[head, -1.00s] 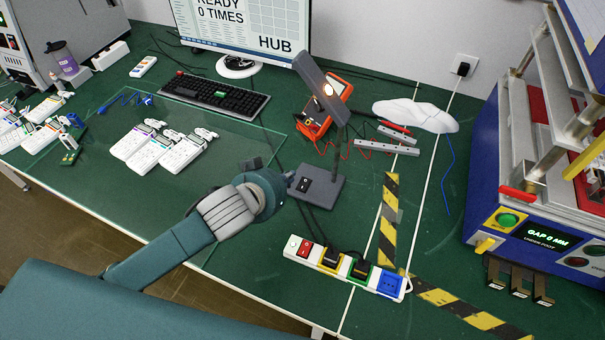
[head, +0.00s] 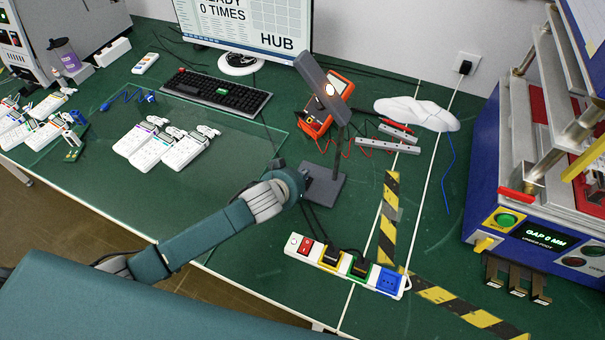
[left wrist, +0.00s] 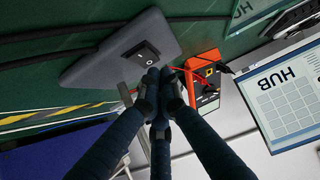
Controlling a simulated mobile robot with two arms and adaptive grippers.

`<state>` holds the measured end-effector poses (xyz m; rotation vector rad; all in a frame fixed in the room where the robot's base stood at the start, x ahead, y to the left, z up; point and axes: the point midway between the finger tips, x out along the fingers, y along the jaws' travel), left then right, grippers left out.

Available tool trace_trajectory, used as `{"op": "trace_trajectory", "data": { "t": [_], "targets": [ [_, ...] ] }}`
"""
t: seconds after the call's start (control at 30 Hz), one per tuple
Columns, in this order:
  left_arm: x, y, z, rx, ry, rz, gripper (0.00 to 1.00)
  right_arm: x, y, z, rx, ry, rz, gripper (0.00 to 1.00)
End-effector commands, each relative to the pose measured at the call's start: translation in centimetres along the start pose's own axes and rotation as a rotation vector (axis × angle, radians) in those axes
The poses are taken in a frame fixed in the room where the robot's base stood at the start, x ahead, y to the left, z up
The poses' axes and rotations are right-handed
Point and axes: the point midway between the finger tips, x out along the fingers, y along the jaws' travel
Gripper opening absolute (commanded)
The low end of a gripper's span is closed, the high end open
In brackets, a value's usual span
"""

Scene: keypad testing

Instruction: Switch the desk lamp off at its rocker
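The desk lamp has a grey base (head: 327,191), a thin post and a tilted head (head: 312,72) whose bulb (head: 329,89) glows. In the left wrist view, the black rocker (left wrist: 146,51) sits on the grey lamp base (left wrist: 95,67). My left gripper (left wrist: 153,76) is shut and empty, its fingertips together right beside the rocker; I cannot tell whether they touch it. In the head view, my left gripper (head: 300,182) is at the left edge of the base and hides the rocker. My right gripper is not in view.
A power strip (head: 345,266) with a red switch lies in front of the lamp. An orange meter (head: 318,124) and metal bars with red leads are behind it. The keyboard (head: 218,92) and white remotes (head: 160,146) lie left. A blue press (head: 480,165) stands right.

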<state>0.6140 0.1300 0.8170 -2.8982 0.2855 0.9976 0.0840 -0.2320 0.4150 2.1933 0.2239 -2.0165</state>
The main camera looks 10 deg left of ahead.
Motion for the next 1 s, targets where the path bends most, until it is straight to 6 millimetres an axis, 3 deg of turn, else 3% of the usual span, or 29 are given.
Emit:
{"op": "trace_trajectory", "data": {
  "t": [0.37, 0.57, 0.63, 1.0],
  "targets": [
    [0.2, 0.0, 0.2, 0.0, 0.0, 0.0, 0.0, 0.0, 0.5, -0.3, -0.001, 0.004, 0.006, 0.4],
    [0.5, 0.0, -0.3, -0.003, -0.074, -0.002, 0.0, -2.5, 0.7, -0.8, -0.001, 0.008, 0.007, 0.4],
    [0.9, -0.1, 0.5, 0.001, -0.075, -0.001, 0.0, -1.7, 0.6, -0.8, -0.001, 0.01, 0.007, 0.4],
    [1.3, -0.1, 0.0, 0.0, -0.073, -0.002, 0.0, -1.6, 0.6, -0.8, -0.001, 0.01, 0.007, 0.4]
  ]
}}
